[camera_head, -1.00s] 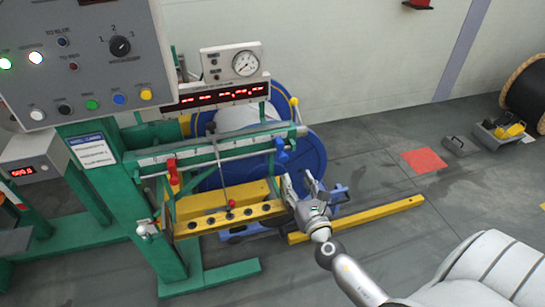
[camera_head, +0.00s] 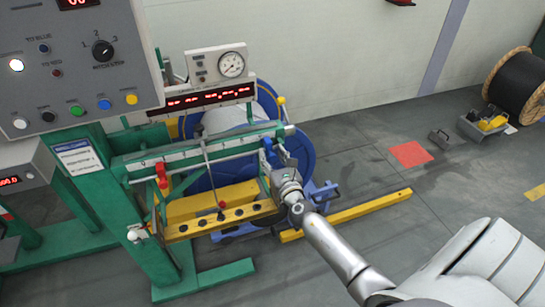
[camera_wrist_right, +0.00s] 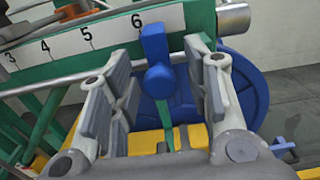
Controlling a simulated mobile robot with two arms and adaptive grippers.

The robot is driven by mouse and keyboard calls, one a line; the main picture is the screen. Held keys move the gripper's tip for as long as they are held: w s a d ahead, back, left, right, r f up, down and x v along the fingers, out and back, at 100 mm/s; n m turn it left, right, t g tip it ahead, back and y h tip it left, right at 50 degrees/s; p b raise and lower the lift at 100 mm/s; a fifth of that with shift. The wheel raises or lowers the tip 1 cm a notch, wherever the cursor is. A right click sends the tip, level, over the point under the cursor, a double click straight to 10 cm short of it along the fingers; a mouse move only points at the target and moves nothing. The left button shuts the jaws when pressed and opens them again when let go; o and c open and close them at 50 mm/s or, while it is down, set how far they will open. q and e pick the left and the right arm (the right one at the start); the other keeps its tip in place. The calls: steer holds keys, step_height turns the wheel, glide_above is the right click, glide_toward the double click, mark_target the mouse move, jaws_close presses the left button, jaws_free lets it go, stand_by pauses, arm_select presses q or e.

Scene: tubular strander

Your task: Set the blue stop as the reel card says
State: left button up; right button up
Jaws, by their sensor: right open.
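The blue stop (camera_head: 267,146) sits near the right end of the green scale rail (camera_head: 205,150). In the right wrist view the blue stop (camera_wrist_right: 158,80) is just right of the 6 on the white scale (camera_wrist_right: 90,38). My right gripper (camera_head: 277,160) is open at the blue stop; in the wrist view its fingers (camera_wrist_right: 158,62) stand on either side of it, with gaps visible. A red stop (camera_head: 162,176) is farther left on the rail. A white printed card (camera_head: 78,157) is on the green post; its text is too small to read. My left gripper is not in view.
A blue reel (camera_head: 305,150) stands behind the rail. A yellow bar with dark holes (camera_head: 222,220) runs below it. A control panel (camera_head: 75,65) fills the upper left. A yellow floor beam (camera_head: 345,217) lies at right, with open floor beyond.

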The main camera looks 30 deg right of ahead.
jaws_close()
stand_by(0.3)
steer(key=shift+w, duration=0.1)
steer(key=w+a, duration=0.1)
steer(key=a, duration=0.5)
steer(key=shift+w+p, duration=0.2)
steer(key=shift+p, duration=0.15)
jaws_free()
steer(key=shift+d, duration=0.1)
